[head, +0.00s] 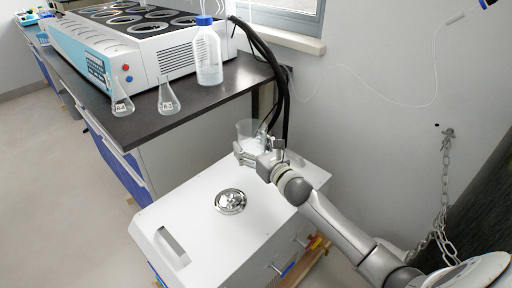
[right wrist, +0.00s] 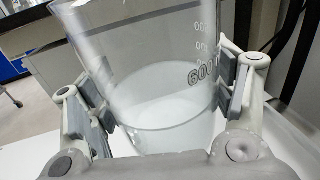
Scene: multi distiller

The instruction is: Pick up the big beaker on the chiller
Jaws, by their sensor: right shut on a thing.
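The big beaker (head: 249,132) is clear with a white bottom part and stands upright at the far right of the white chiller (head: 180,220). My right gripper (head: 254,152) is shut on it. In the right wrist view the beaker (right wrist: 160,75) fills the middle, with printed volume marks on its side. The gripper's fingers (right wrist: 165,95) press on both sides of its wall. I cannot tell whether its base touches the chiller top. My left gripper is not in view.
A dark bench (head: 150,122) behind the chiller holds a blue-white distiller (head: 130,40), a blue-capped bottle (head: 208,55) and two conical flasks (head: 168,98). Black hoses (head: 277,75) run down behind the beaker. A chain (head: 446,185) hangs at the right.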

